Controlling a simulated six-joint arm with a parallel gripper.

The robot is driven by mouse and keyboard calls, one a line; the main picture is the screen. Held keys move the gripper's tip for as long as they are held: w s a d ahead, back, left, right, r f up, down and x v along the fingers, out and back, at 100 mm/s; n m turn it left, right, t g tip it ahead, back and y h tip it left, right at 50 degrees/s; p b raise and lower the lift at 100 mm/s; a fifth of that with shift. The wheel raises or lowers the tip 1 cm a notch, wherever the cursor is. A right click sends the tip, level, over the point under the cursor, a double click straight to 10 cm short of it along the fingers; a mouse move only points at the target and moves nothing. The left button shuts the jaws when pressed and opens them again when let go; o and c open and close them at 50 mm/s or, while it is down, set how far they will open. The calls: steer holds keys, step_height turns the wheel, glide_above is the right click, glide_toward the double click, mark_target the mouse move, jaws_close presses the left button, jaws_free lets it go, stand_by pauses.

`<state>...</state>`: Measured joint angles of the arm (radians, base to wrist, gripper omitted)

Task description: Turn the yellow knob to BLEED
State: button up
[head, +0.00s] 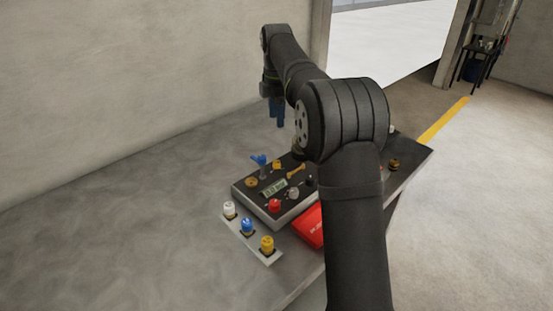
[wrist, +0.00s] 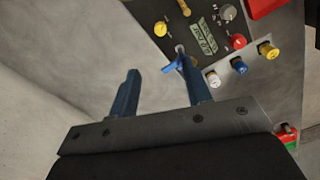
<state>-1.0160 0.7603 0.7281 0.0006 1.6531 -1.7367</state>
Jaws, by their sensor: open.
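Several yellow parts show, and I cannot tell from any lettering which one is the BLEED knob. A second yellow knob (head: 267,244) stands at the near end of a strip in front of the panel, and in the wrist view (wrist: 268,51).
A blue handle (head: 258,160), a yellow lever (head: 296,171), a display (head: 274,187) and a red knob (head: 275,205) crowd the panel. White (head: 229,209) and blue (head: 247,226) knobs share the strip. A red box (head: 309,228) lies beside it. The grey surface at left is bare.

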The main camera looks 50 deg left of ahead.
mark_target(277, 162)
step_height(277, 162, down, 16)
steer(key=shift+f, duration=0.15)
stand_by(0.3)
jaws_close()
